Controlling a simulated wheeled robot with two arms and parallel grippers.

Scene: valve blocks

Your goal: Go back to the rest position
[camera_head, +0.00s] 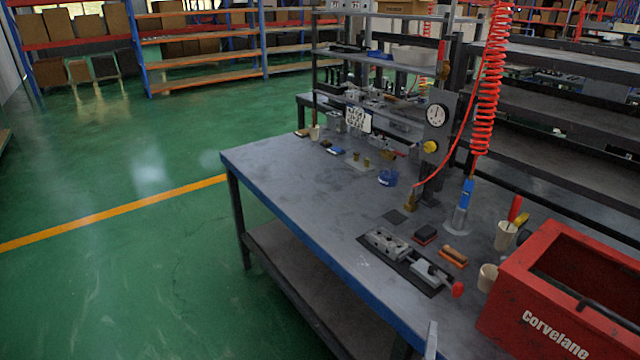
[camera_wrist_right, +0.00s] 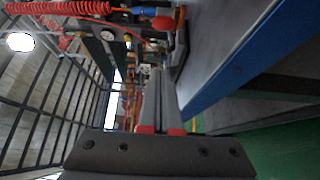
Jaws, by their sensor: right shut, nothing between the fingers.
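My right gripper (camera_head: 431,340) shows only as a grey fingertip part at the bottom edge of the head view, in front of the workbench's blue front edge. In the right wrist view my right gripper (camera_wrist_right: 160,82) has its two long grey fingers together, shut and empty. The workbench (camera_head: 290,185) has a dark grey top. On it a valve block (camera_head: 388,243) and a small vise-like fixture with a red knob (camera_head: 457,289) sit on a dark mat. My left gripper is not in view.
A coiled red hose (camera_head: 490,80) hangs over the bench. A gauge stand (camera_head: 437,118) rises behind. The green floor (camera_head: 130,280) at left is clear.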

